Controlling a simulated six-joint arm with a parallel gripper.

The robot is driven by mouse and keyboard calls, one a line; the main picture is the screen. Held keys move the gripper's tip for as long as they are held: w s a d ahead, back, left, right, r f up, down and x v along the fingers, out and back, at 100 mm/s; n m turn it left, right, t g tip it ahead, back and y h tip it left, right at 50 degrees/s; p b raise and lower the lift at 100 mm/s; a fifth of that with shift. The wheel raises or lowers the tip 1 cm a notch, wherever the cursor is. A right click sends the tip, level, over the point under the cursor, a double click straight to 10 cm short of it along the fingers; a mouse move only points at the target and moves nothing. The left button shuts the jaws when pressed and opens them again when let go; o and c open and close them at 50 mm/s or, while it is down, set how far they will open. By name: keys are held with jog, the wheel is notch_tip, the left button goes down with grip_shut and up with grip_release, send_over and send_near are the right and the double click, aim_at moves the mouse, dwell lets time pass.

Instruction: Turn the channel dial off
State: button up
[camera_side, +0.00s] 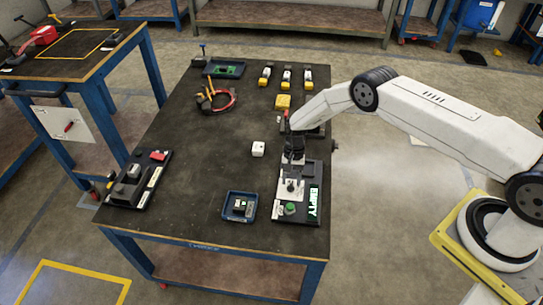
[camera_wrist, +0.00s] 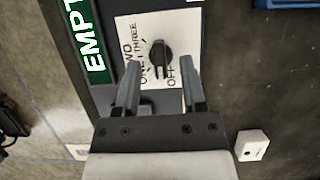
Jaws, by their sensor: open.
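The channel dial (camera_wrist: 159,58) is a round black knob on a white plate (camera_wrist: 132,28) printed with ONE, TWO, THREE and OFF. Its pointer direction is hard to read. In the wrist view my gripper (camera_wrist: 158,75) is open, with one finger on each side of the plate's near part and the dial just beyond, between the fingertip lines. I cannot tell whether the fingers touch anything. In the side view my gripper (camera_side: 292,158) hangs over the panel (camera_side: 311,178), and the dial (camera_side: 291,186) shows just in front of it.
A green EMPTY display (camera_side: 313,200) and a green button (camera_side: 290,208) are on the same panel. A white cube (camera_side: 258,149) lies to its left, and a blue tray (camera_side: 228,208) is at the front. Yellow-and-white bottles (camera_side: 286,78) stand at the back. The table's middle left is clear.

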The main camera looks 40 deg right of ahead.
jog(key=v, duration=0.6)
jog(key=shift+r, duration=0.15)
jog(key=shift+d, duration=0.1)
jog(key=s+d+r+n+t+h, duration=0.1)
jog(key=s+r+n, duration=0.15)
jog(key=r, duration=0.65)
jog(key=s+r+n+t+h, duration=0.1)
jog(key=s+r+n+t, duration=0.15)
jog(key=r, duration=0.65)
jog(key=s+r+n, duration=0.1)
jog(key=s+r, duration=0.2)
jog(key=s, duration=0.3)
jog(key=s+r+n+t, duration=0.1)
jog(key=s+r, duration=0.1)
jog(key=s, duration=0.3)
jog(key=s+r+n+t+h, duration=0.1)
jog(key=s+r, duration=0.2)
jog(key=s, duration=0.3)
jog(key=shift+s+d+r+n, duration=0.25)
jog(key=shift+s+r+n, duration=0.05)
jog(key=shift+s+n, duration=0.1)
